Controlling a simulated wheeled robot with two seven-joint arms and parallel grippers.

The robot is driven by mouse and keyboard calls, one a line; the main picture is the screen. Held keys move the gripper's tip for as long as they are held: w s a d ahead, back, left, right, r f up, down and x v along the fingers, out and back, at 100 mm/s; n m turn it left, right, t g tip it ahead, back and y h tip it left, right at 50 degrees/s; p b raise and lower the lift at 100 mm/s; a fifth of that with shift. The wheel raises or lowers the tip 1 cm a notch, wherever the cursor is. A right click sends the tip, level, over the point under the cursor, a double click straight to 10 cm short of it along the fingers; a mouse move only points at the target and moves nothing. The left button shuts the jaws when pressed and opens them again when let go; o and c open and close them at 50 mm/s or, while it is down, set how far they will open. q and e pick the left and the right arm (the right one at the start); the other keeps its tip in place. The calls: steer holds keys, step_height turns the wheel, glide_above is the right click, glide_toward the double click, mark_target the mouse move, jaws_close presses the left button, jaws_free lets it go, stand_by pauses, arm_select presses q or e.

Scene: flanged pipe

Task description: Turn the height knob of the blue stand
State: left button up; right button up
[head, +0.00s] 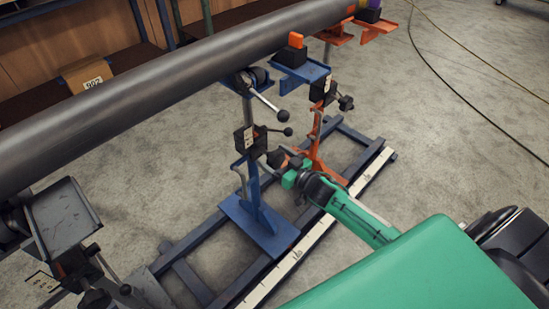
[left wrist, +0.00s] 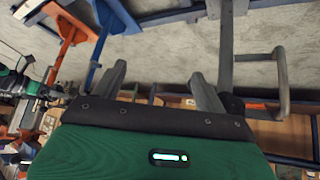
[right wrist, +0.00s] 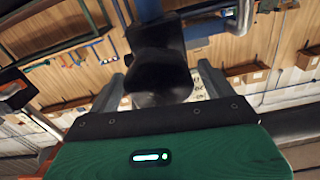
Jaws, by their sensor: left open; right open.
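The blue stand (head: 256,190) stands upright on the floor rails, its post rising to a black clamp block (head: 248,138) below the grey pipe (head: 150,95). Black ball-ended levers (head: 287,131) stick out to its right. My right gripper (head: 277,160) is beside the blue post, on its right. In the right wrist view, a large black knob (right wrist: 160,75) lies between the open fingers (right wrist: 160,88), with a blue part behind it; contact cannot be told. My left gripper (left wrist: 160,85) is open and empty in the left wrist view; the head view does not show it.
An orange stand (head: 318,150) stands close to the right of my right gripper. A grey plate on another stand (head: 62,215) is at the left. A white measuring strip (head: 300,250) runs along the rail.

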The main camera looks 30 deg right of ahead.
arm_select(q)
steer(key=shift+s+d+f, duration=0.1)
steer(key=shift+s+f, duration=0.15)
steer(key=shift+f, duration=0.1)
arm_select(e)
steer(key=shift+w+a, duration=0.1)
steer(key=shift+w, duration=0.15)
steer(key=c, duration=1)
arm_select(q)
steer(key=shift+w+r, duration=0.2)
steer(key=shift+r, duration=0.1)
steer(key=shift+r, duration=0.1)
